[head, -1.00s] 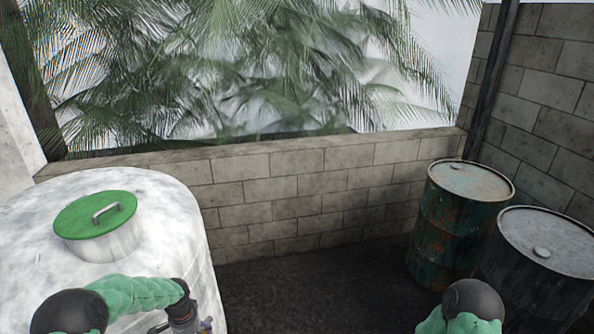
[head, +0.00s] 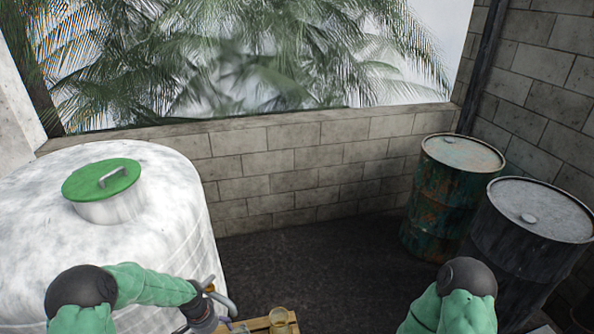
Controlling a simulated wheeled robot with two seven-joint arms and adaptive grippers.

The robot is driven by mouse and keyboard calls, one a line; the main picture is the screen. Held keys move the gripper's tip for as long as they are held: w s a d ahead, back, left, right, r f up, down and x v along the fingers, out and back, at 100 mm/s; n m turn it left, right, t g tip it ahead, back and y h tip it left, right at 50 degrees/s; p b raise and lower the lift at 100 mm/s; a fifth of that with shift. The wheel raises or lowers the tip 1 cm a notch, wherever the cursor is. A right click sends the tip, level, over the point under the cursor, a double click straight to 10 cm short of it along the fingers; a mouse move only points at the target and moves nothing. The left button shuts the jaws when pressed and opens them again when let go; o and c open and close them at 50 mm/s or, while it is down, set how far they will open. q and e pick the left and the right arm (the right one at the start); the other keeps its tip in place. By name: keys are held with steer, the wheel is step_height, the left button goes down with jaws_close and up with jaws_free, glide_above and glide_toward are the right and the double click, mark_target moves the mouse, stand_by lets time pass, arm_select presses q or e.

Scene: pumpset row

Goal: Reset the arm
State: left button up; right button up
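My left arm (head: 150,284) comes in at the lower left, in front of the white tank. Its gripper end (head: 205,308) is near the bottom edge, beside a grey curved metal pipe or handle; its fingers cannot be made out. My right arm (head: 462,295) shows at the lower right with its elbow bent. The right gripper is outside the view.
A white tank (head: 150,230) with a green lid (head: 101,180) fills the left. A rusty green drum (head: 448,200) and a black drum (head: 520,245) stand at the right. A wooden pallet or crate (head: 258,323) with a yellowish cup-like thing (head: 279,315) is at bottom centre. Dark floor between is clear.

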arm_select(q)
steer(key=s+d+f+n+h+b, duration=0.1)
steer(key=s+d+f+n+b, duration=0.3)
steer(key=s+d+f, duration=0.4)
steer(key=s+d+f+n+h+b, duration=0.1)
steer(key=s+d+f+n+b, duration=0.3)
steer(key=s+d+f+b, duration=0.2)
steer(key=s+d+f, duration=0.2)
steer(key=s+f, duration=0.2)
steer(key=s, duration=0.2)
steer(key=shift+s, duration=0.25)
